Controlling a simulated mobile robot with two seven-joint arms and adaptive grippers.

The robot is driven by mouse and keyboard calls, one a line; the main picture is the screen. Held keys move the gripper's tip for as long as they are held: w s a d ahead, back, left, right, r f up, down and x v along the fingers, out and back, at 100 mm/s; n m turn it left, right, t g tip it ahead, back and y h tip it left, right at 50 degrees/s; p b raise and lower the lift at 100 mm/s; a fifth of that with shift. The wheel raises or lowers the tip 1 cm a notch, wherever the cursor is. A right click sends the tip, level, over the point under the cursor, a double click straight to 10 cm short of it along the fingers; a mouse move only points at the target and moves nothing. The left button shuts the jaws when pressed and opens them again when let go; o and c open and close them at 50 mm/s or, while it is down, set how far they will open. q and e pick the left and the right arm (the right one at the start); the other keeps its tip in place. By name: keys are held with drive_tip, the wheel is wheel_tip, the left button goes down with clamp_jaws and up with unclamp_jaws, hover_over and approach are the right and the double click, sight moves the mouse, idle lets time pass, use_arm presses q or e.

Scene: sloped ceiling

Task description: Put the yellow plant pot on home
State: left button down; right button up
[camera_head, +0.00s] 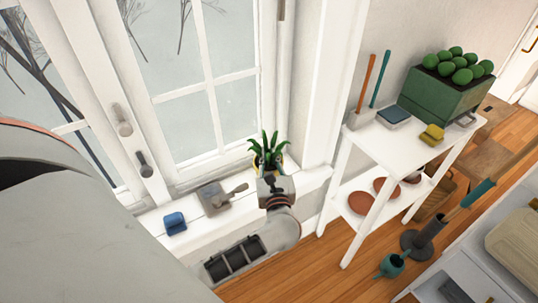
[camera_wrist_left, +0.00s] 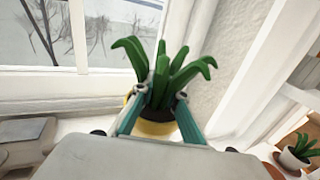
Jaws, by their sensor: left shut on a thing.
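The yellow plant pot (camera_head: 255,163) holds a spiky green plant and is at the right end of the white windowsill (camera_head: 318,176). My left gripper (camera_head: 270,180) is in front of it and covers most of the pot. In the left wrist view, the yellow pot (camera_wrist_left: 155,129) is between the two teal fingers of my left gripper (camera_wrist_left: 160,105), which is shut on it. The pot looks upright. I cannot tell whether it rests on the sill or is slightly above it. Nothing marked as home is clear to see. My right gripper is out of view.
A grey block with a handle (camera_head: 217,197) and a blue item (camera_head: 175,222) lie on the sill to the left. A white shelf (camera_head: 390,150) at right carries a green planter (camera_head: 440,98), a yellow item (camera_head: 432,134) and terracotta saucers (camera_head: 361,203).

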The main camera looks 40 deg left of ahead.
use_arm(q)
drive_tip(key=c, duration=2.3)
unclamp_jaws()
drive_tip(key=shift+f, duration=0.2)
drive_tip(key=shift+c, duration=0.2)
drive_tip(key=o, duration=0.3)
drive_tip(key=shift+r, duration=0.1)
